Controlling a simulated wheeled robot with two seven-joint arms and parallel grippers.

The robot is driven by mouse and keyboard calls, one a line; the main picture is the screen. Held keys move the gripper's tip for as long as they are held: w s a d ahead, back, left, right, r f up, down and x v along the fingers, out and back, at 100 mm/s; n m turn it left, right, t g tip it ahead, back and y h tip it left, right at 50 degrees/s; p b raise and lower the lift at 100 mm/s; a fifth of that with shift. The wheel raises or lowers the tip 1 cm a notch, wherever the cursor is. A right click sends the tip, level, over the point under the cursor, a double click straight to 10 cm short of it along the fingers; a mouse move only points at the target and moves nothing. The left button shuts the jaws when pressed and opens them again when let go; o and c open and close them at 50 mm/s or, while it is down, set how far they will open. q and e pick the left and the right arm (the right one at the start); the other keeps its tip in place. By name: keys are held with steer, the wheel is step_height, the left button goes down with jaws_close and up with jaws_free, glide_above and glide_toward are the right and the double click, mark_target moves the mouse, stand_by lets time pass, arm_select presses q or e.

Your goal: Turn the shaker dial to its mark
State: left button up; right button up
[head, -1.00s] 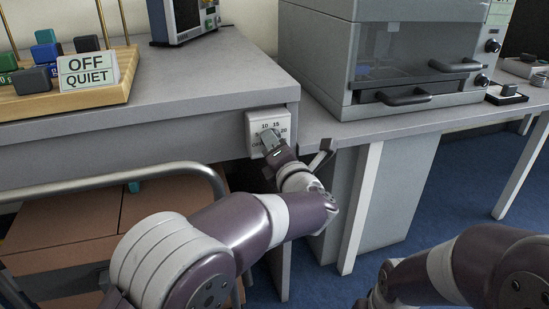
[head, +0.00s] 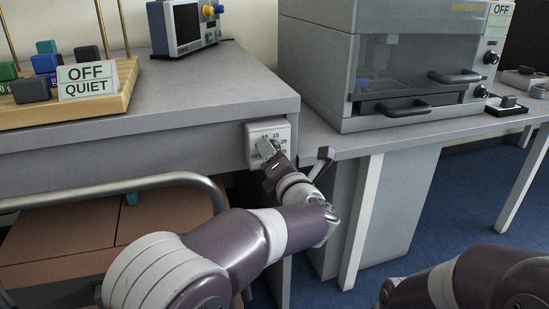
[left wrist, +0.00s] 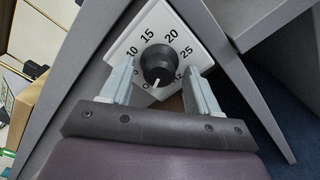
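The shaker dial is a round black knob (left wrist: 158,61) with a white pointer line, on a white plate (left wrist: 165,20) marked 10, 15, 20 and 25. The pointer faces the low end of the scale, toward my gripper's palm. In the head view the plate (head: 283,131) is on the bench's front edge, and my gripper covers the knob. My left gripper (head: 268,150) is at the plate. In the left wrist view its fingers (left wrist: 158,72) are open on either side of the knob, with gaps visible. Which number is the mark cannot be told. My right gripper is out of view.
The bench top (head: 200,95) above the dial holds a wooden rack (head: 125,85) with an "OFF QUIET" sign (head: 87,80) and a boxy instrument (head: 183,27). A glass-fronted cabinet (head: 395,60) stands to the right. A metal rail (head: 120,183) runs below left.

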arm_select(q)
steer(key=p+v, duration=0.3)
steer(key=v, duration=0.9)
steer(key=shift+s+p, duration=0.35)
steer(key=shift+w+d+r, duration=0.1)
